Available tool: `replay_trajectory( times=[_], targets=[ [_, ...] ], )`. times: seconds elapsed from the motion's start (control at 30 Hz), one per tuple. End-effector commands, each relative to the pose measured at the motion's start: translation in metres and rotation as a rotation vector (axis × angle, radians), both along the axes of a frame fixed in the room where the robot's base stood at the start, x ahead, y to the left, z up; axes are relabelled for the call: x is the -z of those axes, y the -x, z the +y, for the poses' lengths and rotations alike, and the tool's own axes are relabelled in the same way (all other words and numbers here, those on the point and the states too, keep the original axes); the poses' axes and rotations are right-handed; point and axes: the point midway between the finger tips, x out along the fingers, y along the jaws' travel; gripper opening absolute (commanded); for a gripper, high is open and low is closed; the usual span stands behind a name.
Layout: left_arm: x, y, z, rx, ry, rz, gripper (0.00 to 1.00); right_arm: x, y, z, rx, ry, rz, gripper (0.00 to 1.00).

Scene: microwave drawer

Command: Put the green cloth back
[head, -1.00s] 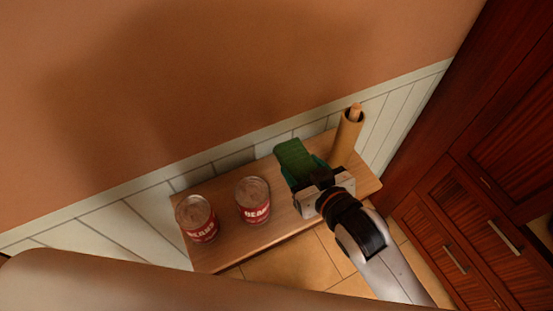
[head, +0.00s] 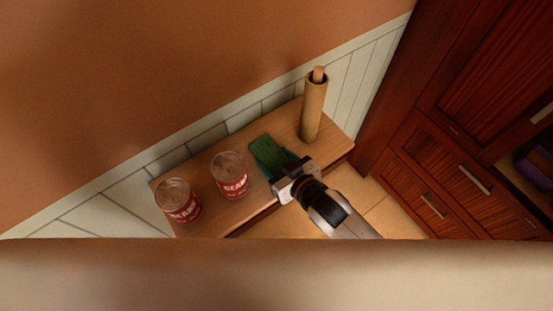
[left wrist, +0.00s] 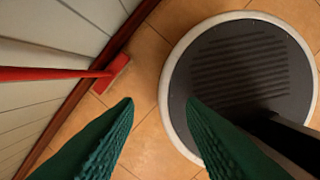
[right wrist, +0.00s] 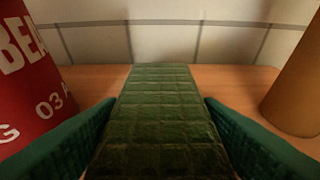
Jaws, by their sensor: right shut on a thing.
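The green cloth (head: 268,152) is a folded, flat block with a grid pattern. It is at the wooden shelf (head: 240,206), between a bean can and a tan cylinder. My right gripper (head: 285,172) is shut on its near end; whether the cloth rests on the shelf or hangs just above it I cannot tell. In the right wrist view the cloth (right wrist: 160,115) lies between both green fingers and points toward the tiled wall. My left gripper (left wrist: 160,105) is open and empty above the floor, its fingers wide apart.
Two red bean cans (head: 230,175) (head: 178,203) stand left of the cloth. The tan cylinder (head: 312,112) stands upright to the right, near the wall. Dark red cabinets (head: 445,160) are at the right. The left wrist view shows a red-handled tool (left wrist: 60,74) by the wall.

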Motion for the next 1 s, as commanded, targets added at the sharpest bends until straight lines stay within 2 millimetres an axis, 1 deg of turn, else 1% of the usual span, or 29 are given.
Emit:
replay_trajectory(
  times=[0.13, 0.17, 0.2, 0.27, 0.3, 0.53, 0.63, 0.77, 1.0],
  targets=[
    [0.002, 0.006, 0.001, -0.001, -0.001, 0.009, 0.36, 0.003, 0.0, 0.0, 0.0, -0.001, 0.001, 0.42],
    [0.002, 0.008, 0.001, -0.001, -0.001, 0.011, 0.36, 0.003, 0.0, 0.0, 0.0, -0.001, 0.001, 0.62],
    [0.002, 0.009, 0.001, -0.001, -0.002, 0.014, 0.36, 0.002, 0.0, 0.0, 0.0, -0.001, 0.001, 0.69],
    [0.002, 0.011, 0.001, -0.001, -0.002, 0.017, 0.36, 0.002, 0.0, 0.0, 0.0, -0.001, 0.001, 0.78],
    [0.002, 0.012, 0.001, -0.001, -0.002, 0.018, 0.36, 0.002, 0.0, 0.0, 0.0, -0.001, 0.001, 0.81],
    [0.002, 0.013, 0.001, -0.001, -0.002, 0.02, 0.36, 0.002, 0.0, 0.0, 0.0, 0.0, 0.0, 0.81],
    [0.0, 0.013, 0.001, -0.001, -0.002, 0.02, 0.36, -0.002, 0.0, 0.0, 0.0, 0.0, 0.0, 0.81],
    [0.005, 0.013, 0.001, 0.0, -0.001, 0.02, 0.36, -0.005, 0.014, -0.01, 0.0, 0.0, 0.001, 0.81],
    [0.013, 0.013, 0.0, 0.0, -0.001, 0.02, 0.36, -0.024, 0.053, -0.038, 0.0, 0.001, 0.003, 0.81]
  ],
)
